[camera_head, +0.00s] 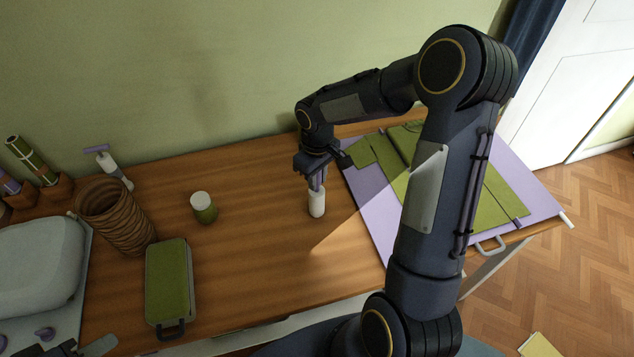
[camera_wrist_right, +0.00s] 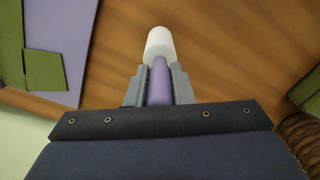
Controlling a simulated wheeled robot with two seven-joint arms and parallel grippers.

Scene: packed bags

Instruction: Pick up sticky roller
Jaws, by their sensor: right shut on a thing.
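The sticky roller has a white roll (camera_head: 317,204) and a purple handle (camera_wrist_right: 159,82). My right gripper (camera_head: 316,174) is shut on the purple handle, with one finger on each side of it in the right wrist view. The roller hangs upright below the gripper, white roll down. I cannot tell whether its lower end touches the wooden table (camera_head: 265,225) or is just above it. A dark part at the bottom left corner of the head view seems to be my left gripper (camera_head: 88,348), mostly cut off.
A green-lidded case (camera_head: 168,283), a white-capped green jar (camera_head: 204,208) and a brown ribbed basket (camera_head: 117,216) stand to the left. A purple-and-white item (camera_head: 108,163) is behind the basket. A purple board with green folded pieces (camera_head: 372,185) lies to the right. The table around the roller is clear.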

